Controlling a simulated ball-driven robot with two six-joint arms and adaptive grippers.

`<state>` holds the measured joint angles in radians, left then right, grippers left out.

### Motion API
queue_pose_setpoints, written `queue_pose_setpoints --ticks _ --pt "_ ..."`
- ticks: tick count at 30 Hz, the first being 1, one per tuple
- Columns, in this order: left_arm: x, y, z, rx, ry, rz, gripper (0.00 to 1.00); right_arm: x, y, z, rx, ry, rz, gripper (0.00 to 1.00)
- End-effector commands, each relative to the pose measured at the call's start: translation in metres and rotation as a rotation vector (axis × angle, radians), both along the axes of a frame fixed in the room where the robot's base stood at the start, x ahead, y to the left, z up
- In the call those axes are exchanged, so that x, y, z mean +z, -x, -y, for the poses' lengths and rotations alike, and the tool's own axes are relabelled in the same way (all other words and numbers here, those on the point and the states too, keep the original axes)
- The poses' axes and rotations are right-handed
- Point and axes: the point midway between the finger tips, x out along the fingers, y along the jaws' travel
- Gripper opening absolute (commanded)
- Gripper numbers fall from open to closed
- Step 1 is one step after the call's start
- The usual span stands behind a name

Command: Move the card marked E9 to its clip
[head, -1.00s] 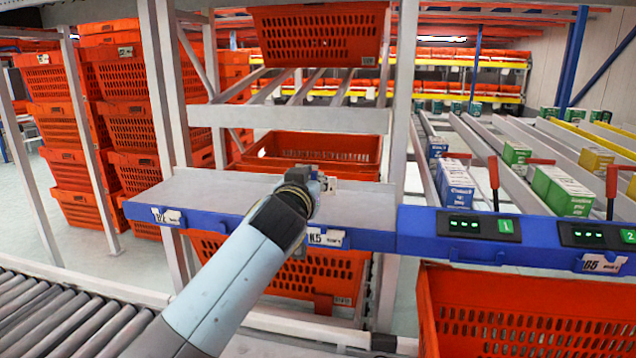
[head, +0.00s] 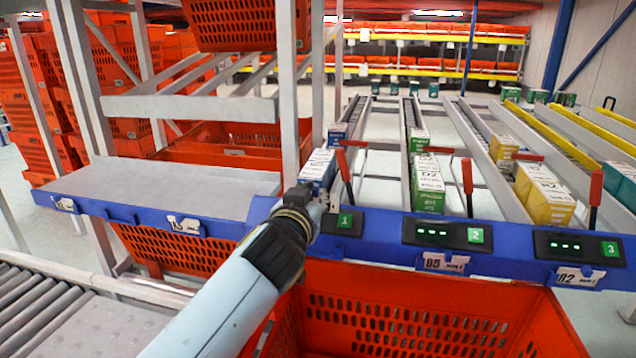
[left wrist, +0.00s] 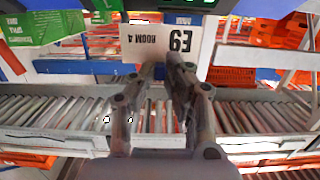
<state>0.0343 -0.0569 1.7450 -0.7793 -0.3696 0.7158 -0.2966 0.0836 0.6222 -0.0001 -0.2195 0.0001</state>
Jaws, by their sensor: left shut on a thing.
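The white card marked E9 (left wrist: 184,38) is upside down in the left wrist view, at the tips of my left gripper (left wrist: 165,68). The gripper is shut on it. In the head view my left gripper (head: 312,200) is in front of the blue rack edge, left of the display numbered 1 (head: 343,221). Only a small pale bit beside its tip shows there, and I cannot tell if it is the card. The rack edge below display 1 is partly hidden by my arm, and no clip for E9 is clearly visible. My right gripper is out of view.
Cards K5 (head: 186,224), B5 (head: 445,262) and R2 (head: 580,277) sit along the blue edge. An orange tote (head: 420,310) stands below it. Boxes and red levers (head: 467,175) stand behind. A roller conveyor (head: 30,310) is at lower left.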

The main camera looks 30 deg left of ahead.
Motion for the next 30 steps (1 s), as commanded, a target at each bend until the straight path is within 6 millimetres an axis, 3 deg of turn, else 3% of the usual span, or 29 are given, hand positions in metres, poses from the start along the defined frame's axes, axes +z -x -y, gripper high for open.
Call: queue_pose_setpoints --ticks 11,30 --pt "-0.012 0.012 0.002 0.000 0.008 -0.027 0.00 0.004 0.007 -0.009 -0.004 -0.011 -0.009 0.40" --pt "-0.049 0.012 0.002 0.000 0.008 -0.028 0.00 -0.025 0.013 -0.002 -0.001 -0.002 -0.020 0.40"
